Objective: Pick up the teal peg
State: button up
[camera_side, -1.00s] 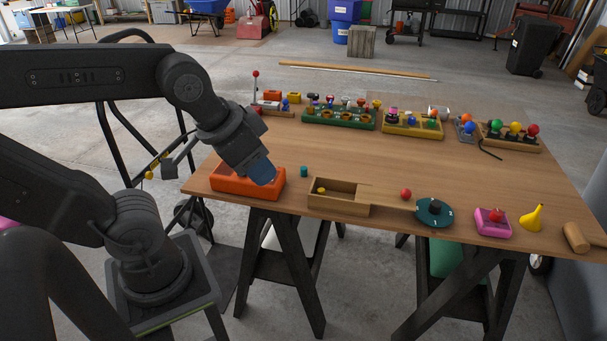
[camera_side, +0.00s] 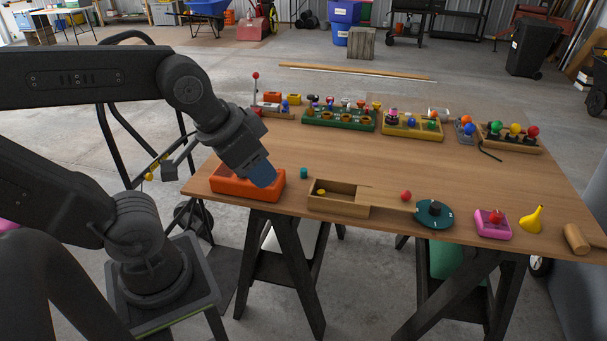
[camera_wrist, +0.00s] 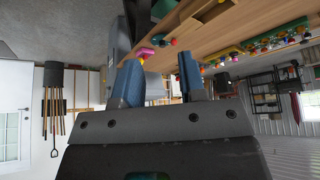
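The teal peg (camera_side: 304,172) is a short upright cylinder on the wooden table, between the orange tray and the wooden box in the side view. I cannot make it out in the wrist view. My gripper (camera_side: 264,176) has blue fingers and points down and to the right over the orange tray, to the left of the peg and apart from it. In the wrist view the two blue fingers of my gripper (camera_wrist: 160,78) stand apart with nothing seen between them.
The orange tray (camera_side: 228,186) lies below my gripper at the table's front left. A wooden box (camera_side: 341,206) with a yellow piece inside sits right of the peg. A red ball (camera_side: 405,195) and teal disc (camera_side: 428,222) lie farther right.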

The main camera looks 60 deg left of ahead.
jog(key=shift+o, duration=1.4)
jog(key=n+g, duration=0.6)
jog(key=n, duration=1.2)
send_over(304, 169)
jog(key=f, duration=2.4)
jog(key=shift+s+d, duration=0.15)
jog(key=shift+d, duration=0.15)
jog(key=shift+a+f, duration=0.2)
jog(key=shift+f, duration=2.6)
